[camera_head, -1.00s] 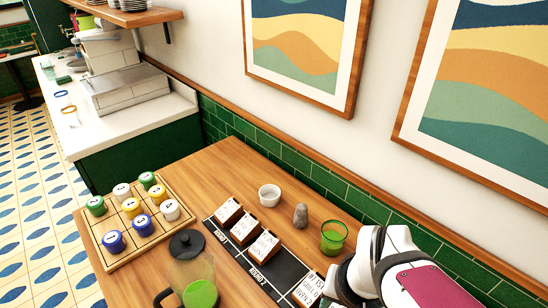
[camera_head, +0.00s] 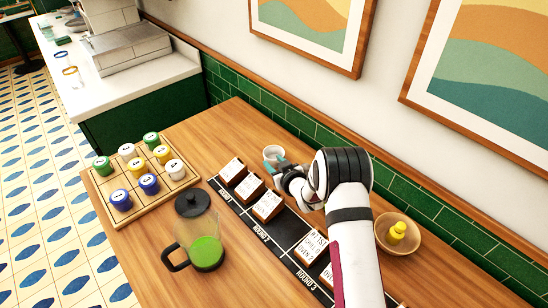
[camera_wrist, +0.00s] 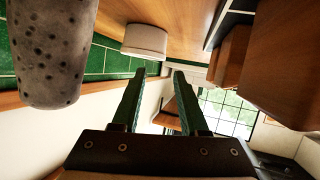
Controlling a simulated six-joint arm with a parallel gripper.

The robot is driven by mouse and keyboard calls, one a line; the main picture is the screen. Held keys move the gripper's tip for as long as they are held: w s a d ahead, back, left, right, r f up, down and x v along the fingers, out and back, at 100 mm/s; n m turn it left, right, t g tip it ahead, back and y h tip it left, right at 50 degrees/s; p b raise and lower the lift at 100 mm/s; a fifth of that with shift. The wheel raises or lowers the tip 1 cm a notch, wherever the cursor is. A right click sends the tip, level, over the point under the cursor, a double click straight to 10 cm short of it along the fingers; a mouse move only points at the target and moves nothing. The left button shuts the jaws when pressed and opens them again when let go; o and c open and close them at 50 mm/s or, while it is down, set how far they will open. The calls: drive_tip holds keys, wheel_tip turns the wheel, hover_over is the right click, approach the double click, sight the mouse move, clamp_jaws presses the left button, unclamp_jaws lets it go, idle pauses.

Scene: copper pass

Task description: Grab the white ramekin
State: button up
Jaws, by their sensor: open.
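The white ramekin (camera_head: 272,152) stands upright on the wooden table near the tiled wall. In the head view my gripper (camera_head: 277,164) is right beside it, on its near side, and overlaps its lower edge. In the wrist view the picture looks upside down; the ramekin (camera_wrist: 146,40) is ahead of the open fingers of my gripper (camera_wrist: 159,76), slightly to the left. Nothing is between the fingers. A small gap seems to remain, but I cannot tell its depth.
A speckled grey stone object (camera_wrist: 52,45) is close on the left in the wrist view. Card blocks (camera_head: 267,205) stand on a black strip (camera_head: 230,201). A jug (camera_head: 206,250), a board of jars (camera_head: 185,182) and a bowl (camera_head: 410,243) with a yellow thing stand around.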

sight(274, 157)
drive_tip(key=x, duration=0.6)
drive_tip(key=shift+a+f, duration=0.25)
drive_tip(key=shift+f, duration=0.1)
clamp_jaws()
